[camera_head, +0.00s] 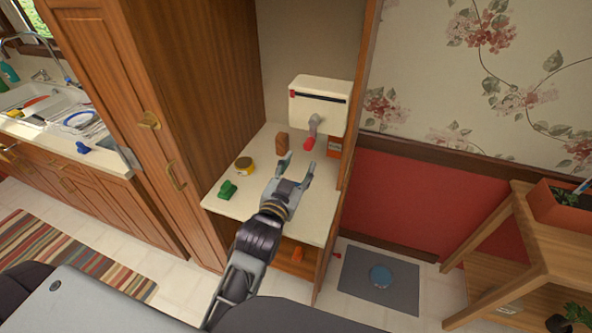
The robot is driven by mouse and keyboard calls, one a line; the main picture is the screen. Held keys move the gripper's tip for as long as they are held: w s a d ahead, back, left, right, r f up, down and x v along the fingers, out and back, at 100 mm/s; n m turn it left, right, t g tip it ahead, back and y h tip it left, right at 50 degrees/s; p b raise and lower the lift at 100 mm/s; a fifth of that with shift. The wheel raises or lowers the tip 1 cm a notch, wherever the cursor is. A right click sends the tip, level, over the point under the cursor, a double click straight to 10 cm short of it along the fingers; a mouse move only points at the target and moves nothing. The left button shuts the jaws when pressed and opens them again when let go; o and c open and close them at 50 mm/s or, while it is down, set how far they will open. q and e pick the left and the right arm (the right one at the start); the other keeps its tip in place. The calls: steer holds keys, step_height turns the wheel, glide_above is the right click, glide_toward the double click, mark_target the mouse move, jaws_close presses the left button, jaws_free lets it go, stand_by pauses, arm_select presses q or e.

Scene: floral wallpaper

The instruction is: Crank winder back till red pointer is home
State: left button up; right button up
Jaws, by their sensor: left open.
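The winder (316,106) is a cream box on the wall at the back of the cabinet niche. A dark slot runs across its upper front. A small red pointer (293,93) shows at the slot's left end. A grey crank arm (313,125) hangs down from the box front, with a red knob (309,144) at its lower end. My left gripper (297,165) is open and empty, over the counter just in front of and below the red knob, apart from it in the picture. My right gripper is out of view.
On the cream counter (225,202) stand a green object (228,189), a yellow round item (245,165), a brown block (282,144) and an orange-red box (334,147). The niche's wooden right wall (352,130) stands close to the gripper. A wooden shelf (535,215) stands at right.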

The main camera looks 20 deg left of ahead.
arm_select(q)
steer(key=shift+s, duration=0.4)
stand_by(0.5)
